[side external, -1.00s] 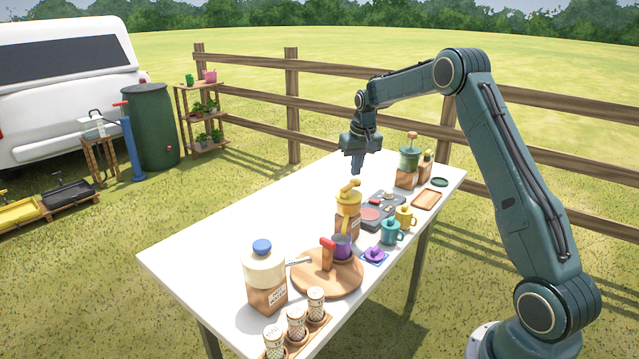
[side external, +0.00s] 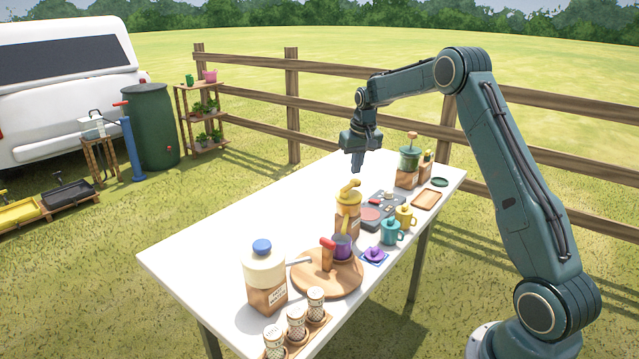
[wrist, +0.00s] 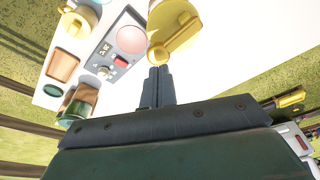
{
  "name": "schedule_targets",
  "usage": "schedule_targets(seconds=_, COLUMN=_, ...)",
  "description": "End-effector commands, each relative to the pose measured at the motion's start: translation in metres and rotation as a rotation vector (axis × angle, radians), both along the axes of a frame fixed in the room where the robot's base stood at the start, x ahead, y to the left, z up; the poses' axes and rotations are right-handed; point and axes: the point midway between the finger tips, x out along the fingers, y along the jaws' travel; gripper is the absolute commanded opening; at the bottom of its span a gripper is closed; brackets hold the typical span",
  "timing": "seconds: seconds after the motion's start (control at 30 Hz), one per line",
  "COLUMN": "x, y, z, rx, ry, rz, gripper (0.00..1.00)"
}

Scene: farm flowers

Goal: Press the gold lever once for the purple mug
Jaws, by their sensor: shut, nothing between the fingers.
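The gold lever (side external: 349,186) sits on top of a yellow-lidded dispenser (side external: 348,204) with a wooden base, mid-table. The purple mug (side external: 341,247) stands on the round wooden turntable (side external: 312,287), in front of the dispenser and under its yellow spout. My gripper (side external: 356,170) is shut and empty, pointing down above and behind the lever, apart from it in the side view. In the wrist view my fingertips (wrist: 160,70) appear just below the lever's rounded end (wrist: 158,54); the mug is not visible there.
A purple lid (side external: 375,254), a teal mug (side external: 391,232) and a yellow mug (side external: 405,217) stand along the near edge. A grey scale-like panel (side external: 381,209) lies beside the dispenser. A cream dispenser (side external: 264,270) stands at left. The table's far left is clear.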

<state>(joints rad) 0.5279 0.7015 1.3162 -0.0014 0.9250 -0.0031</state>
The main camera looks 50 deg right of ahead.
Motion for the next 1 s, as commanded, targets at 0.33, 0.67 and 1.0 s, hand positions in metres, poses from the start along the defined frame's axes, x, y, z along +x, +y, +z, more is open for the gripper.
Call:
schedule_targets(seconds=0.33, x=0.000, y=0.000, z=0.025, rx=-0.001, ry=-0.002, rz=0.000, gripper=0.00)
schedule_targets(seconds=0.67, x=0.000, y=0.000, z=0.048, rx=-0.001, ry=-0.002, rz=0.000, gripper=0.00)
schedule_targets(seconds=1.0, x=0.000, y=0.000, z=0.054, rx=-0.001, ry=-0.001, rz=0.000, gripper=0.00)
